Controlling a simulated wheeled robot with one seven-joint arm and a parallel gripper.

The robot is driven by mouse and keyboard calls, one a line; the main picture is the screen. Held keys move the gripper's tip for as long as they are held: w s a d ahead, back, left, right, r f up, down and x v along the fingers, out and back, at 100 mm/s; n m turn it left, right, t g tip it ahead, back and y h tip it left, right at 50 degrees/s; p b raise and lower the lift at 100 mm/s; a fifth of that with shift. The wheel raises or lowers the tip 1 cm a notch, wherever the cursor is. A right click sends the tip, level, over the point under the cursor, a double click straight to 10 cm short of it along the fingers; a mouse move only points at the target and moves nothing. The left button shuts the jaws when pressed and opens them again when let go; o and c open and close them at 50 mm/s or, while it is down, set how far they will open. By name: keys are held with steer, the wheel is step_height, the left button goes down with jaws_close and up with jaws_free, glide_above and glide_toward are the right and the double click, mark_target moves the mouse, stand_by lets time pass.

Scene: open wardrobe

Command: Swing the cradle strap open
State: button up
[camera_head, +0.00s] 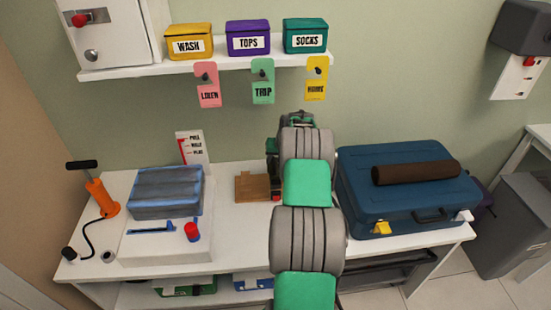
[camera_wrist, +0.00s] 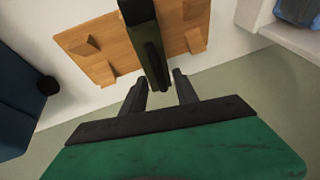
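The wooden cradle (camera_head: 258,187) sits on the white table in the head view, partly hidden behind my arm. In the wrist view its wooden board (camera_wrist: 92,58) carries small wedge-shaped blocks. A dark bar (camera_wrist: 146,38), which looks like the cradle strap, lies across the board. Its near end reaches between my fingers. My gripper (camera_wrist: 160,80) is open, with one finger on each side of this end. I see gaps beside it, and cannot tell whether either finger touches it. In the head view my gripper is mostly hidden by my arm.
A blue suitcase (camera_head: 395,205) with a brown roll (camera_head: 415,172) stands close right of my arm. Left are a blue-grey bundle (camera_head: 166,192) on a white block (camera_head: 150,250) and an orange pump (camera_head: 101,197). Hanging tags (camera_head: 263,82) and a shelf (camera_head: 150,72) are behind.

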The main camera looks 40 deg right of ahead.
steer(key=shift+c, duration=0.2)
jaws_close()
stand_by(1.2)
